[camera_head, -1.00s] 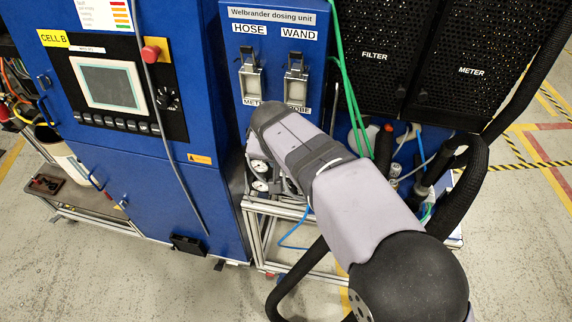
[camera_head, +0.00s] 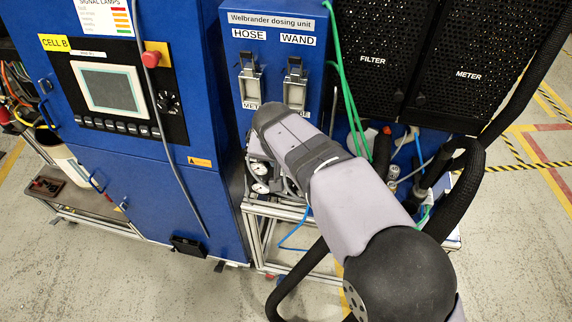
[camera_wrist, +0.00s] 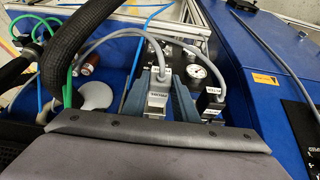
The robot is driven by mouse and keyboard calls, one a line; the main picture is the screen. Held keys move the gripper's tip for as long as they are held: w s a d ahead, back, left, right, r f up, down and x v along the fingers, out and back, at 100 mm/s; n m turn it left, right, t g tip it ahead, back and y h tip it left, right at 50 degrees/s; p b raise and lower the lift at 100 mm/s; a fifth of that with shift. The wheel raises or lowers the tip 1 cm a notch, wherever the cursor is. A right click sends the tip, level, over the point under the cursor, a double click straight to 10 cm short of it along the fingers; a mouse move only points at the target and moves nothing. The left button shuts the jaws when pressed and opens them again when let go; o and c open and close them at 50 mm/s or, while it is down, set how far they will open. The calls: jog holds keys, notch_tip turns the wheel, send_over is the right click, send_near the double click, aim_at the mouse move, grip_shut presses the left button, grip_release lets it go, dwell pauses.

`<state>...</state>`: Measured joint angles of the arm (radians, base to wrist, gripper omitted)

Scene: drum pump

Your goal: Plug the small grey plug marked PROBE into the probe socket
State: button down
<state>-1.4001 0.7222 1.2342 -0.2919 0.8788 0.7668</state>
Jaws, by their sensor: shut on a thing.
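My gripper (camera_wrist: 158,80) is shut on a small grey plug (camera_wrist: 156,98) in the wrist view. The plug sits between the two blue-grey fingers, its white PROBE label facing the camera and a grey cable rising from it. A dark plug with a METER label (camera_wrist: 211,97) and its own grey cable stands to the right, apart from the fingers. The probe socket cannot be made out.
A pressure gauge (camera_wrist: 197,71) lies beyond the METER plug. Green hoses (camera_wrist: 72,72) and a thick black hose (camera_wrist: 78,40) run at the left. The HOSE latch (camera_head: 249,80) and WAND latch (camera_head: 295,83) are above my arm. A blue cabinet (camera_head: 150,185) stands at left.

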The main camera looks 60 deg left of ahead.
jog(key=shift+w+a+r+p, duration=0.1)
jog(key=shift+w+a+p, duration=1)
jog(key=shift+p, duration=0.15)
dwell(2.1)
jog(key=c, duration=1.3)
grip_release()
jog(key=shift+c, duration=0.2)
jog(key=shift+p+v, duration=1.45)
jog(key=shift+v, duration=3)
